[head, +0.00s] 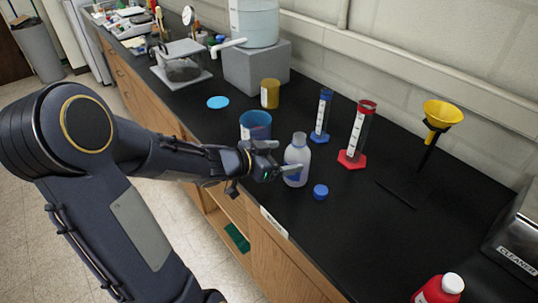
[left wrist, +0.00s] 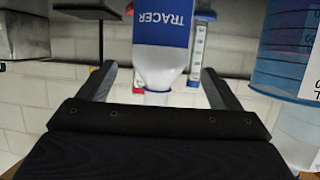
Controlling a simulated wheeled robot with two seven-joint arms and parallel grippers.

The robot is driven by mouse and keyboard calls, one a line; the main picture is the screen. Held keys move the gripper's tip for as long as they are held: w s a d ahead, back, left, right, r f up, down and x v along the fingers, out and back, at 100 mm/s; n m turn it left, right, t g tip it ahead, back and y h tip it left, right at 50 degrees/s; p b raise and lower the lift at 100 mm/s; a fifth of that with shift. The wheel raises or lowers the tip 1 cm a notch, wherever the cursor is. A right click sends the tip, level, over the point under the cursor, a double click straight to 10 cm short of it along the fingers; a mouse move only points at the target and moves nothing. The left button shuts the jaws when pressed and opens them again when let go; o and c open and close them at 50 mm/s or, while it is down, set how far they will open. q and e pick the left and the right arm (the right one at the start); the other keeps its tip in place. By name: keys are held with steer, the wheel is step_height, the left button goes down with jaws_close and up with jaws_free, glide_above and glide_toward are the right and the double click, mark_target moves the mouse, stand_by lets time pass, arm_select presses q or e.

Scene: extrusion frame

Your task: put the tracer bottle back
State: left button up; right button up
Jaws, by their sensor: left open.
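The tracer bottle (head: 297,162), white with a blue label, stands upright on the black bench near its front edge. In the left wrist view the bottle (left wrist: 168,35) appears upside down, with TRACER on its label. My left gripper (head: 280,160) is open, with its fingers at the bottle. In the left wrist view the bottle lies between the lines of the two fingers (left wrist: 160,84); contact cannot be told. A small blue cap (head: 320,191) lies on the bench just right of the bottle. My right gripper is out of view.
A blue beaker (head: 256,124) stands close behind my left gripper. Blue (head: 322,115) and red (head: 357,135) measuring cylinders stand behind the bottle. A yellow funnel (head: 442,113) on a stand is farther right. A red bottle (head: 438,291) is at lower right. Bench space right of the cap is clear.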

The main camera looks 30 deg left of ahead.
arm_select(q)
steer(key=s+a+r+n+g+y, duration=0.1)
steer(key=s+a+r+n+y, duration=0.15)
steer(key=s+y, duration=0.2)
steer(key=s+a+r+n+g+y, duration=0.1)
steer(key=s+a+r+n+y, duration=0.1)
steer(key=s+a+n+y, duration=0.3)
steer(key=s+d+f+g+h, duration=0.2)
steer(key=s+d+g+h, duration=0.3)
steer(key=s+d, duration=0.9)
steer(key=shift+s+d+f+m+h+p, duration=0.25)
steer(key=shift+f+m+h+p, duration=0.15)
steer(key=shift+h, duration=0.75)
